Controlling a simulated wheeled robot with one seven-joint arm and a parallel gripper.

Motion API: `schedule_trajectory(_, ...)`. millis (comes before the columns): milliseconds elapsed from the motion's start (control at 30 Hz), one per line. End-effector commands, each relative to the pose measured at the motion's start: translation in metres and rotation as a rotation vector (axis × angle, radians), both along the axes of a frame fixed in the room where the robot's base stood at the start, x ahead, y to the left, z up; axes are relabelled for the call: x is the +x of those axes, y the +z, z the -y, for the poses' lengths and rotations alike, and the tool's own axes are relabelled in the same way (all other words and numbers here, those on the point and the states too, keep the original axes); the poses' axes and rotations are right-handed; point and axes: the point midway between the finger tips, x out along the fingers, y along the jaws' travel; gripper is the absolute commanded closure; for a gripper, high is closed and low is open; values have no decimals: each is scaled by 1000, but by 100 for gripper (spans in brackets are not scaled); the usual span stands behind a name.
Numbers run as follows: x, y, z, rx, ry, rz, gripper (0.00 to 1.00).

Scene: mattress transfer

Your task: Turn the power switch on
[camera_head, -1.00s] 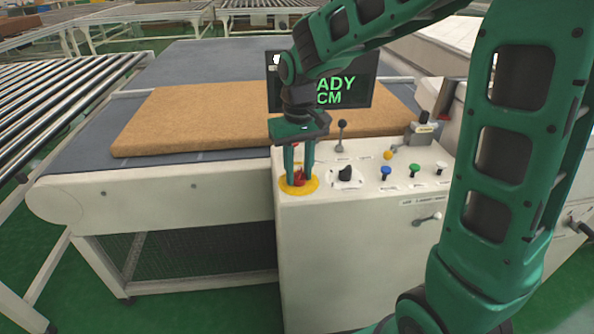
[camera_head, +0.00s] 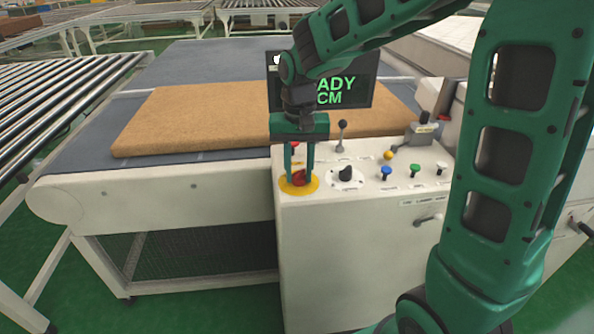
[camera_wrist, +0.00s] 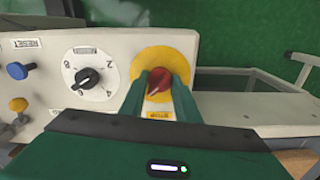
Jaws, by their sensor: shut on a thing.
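The power switch, a red knob (camera_head: 299,178) on a round yellow plate (camera_head: 284,187), sits at the left front of the white control panel. In the wrist view, the red knob (camera_wrist: 159,82) stands between my two fingers, with the yellow plate (camera_wrist: 165,55) around it. My gripper (camera_head: 299,180) points down over the plate and is shut on the red knob. In the wrist view my gripper (camera_wrist: 160,80) has a finger on each side of it. The fingers hide part of the knob's sides.
Beside it is a black dial (camera_head: 345,174), then blue (camera_head: 386,172), green (camera_head: 414,170) and black buttons. A lever (camera_head: 341,135) stands behind, near a display (camera_head: 350,90) with green letters. A brown mattress (camera_head: 200,115) lies on the conveyor.

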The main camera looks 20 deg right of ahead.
Motion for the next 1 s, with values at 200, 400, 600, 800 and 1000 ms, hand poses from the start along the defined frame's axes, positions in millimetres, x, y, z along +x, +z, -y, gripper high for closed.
schedule_trajectory(200, 4, 3, 0, 1, -1, 12, 93)
schedule_trajectory(400, 2, 2, 0, 1, 1, 7, 52)
schedule_trajectory(600, 1, 2, 0, 0, 2, 4, 52)
schedule_trajectory(800, 2, 22, 0, 1, 1, 7, 52)
schedule_trajectory(1000, 2, 60, 0, 1, 1, 8, 52)
